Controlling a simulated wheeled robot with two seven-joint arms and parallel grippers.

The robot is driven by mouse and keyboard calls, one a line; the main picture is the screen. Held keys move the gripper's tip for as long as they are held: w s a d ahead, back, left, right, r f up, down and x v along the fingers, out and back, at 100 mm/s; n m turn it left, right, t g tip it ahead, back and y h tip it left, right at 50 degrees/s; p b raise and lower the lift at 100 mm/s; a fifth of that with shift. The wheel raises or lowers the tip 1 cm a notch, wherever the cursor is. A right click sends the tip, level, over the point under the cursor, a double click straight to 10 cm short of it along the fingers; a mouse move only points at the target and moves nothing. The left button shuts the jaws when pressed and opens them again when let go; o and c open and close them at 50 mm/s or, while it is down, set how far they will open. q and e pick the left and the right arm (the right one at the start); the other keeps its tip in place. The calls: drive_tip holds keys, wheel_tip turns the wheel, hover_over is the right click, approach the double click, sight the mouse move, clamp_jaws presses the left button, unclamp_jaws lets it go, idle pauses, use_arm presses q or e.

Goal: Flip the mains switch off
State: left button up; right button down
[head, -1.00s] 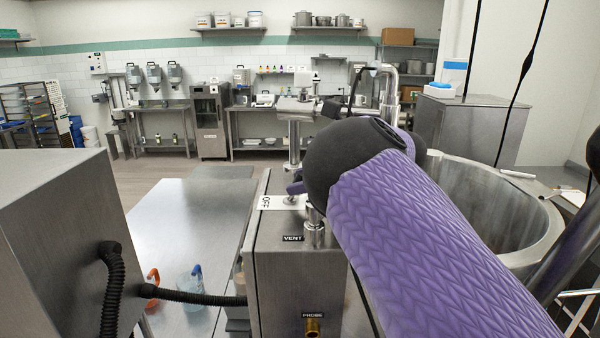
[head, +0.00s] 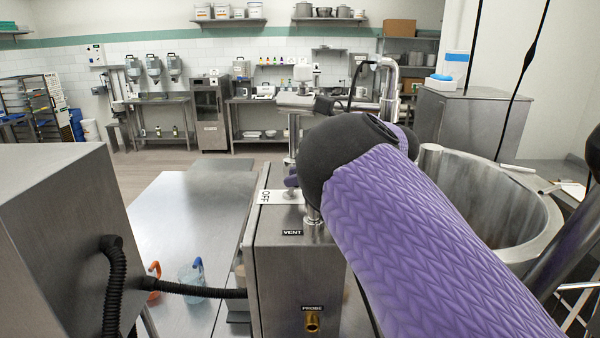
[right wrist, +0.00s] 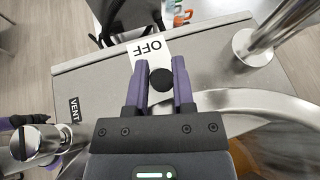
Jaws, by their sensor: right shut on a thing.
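The mains switch shows in the right wrist view as a round black knob (right wrist: 161,80) beside a white OFF label (right wrist: 148,48) on top of a steel cabinet. The OFF label (head: 278,197) also shows in the head view. My right gripper (right wrist: 160,66) has its two purple fingers on either side of the knob and is shut on it. In the head view only a bit of a purple finger (head: 291,180) shows next to the label; my own forearm hides the rest of the gripper and the knob. My left gripper is in neither view.
The steel cabinet (head: 285,265) carries a VENT label (head: 292,233) and a brass PROBE fitting (head: 312,322). A large steel kettle (head: 490,200) stands right. A steel box (head: 60,220) with a black hose (head: 195,290) stands left. A steel table (head: 190,215) lies between.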

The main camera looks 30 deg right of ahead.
drive_tip(key=g+h+p, duration=0.1)
drive_tip(key=p, duration=0.2)
drive_tip(key=a+r+g+h+p, duration=0.1)
drive_tip(key=h+p, duration=0.1)
drive_tip(key=p, duration=0.2)
drive_tip(key=shift+w+a+n+g, duration=0.2)
drive_tip(key=shift+w+n+g, duration=0.1)
drive_tip(key=shift+w+n, duration=0.1)
drive_tip(key=shift+w+a+f+g+h+p, duration=0.2)
drive_tip(key=shift+a+g+h+p, duration=0.05)
drive_tip(key=shift+g+h+p, duration=0.4)
drive_tip(key=shift+w+a+f+n+g+h, duration=0.2)
drive_tip(key=shift+a+g+h, duration=0.25)
drive_tip(key=shift+h, duration=0.4)
drive_tip(key=shift+w+a+f+n+g+h, duration=0.1)
drive_tip(key=shift+w+a+n+g+h, duration=0.1)
drive_tip(key=shift+g+h, duration=0.45)
drive_tip(key=shift+h, duration=0.25)
drive_tip(key=shift+c, duration=2.4)
unclamp_jaws()
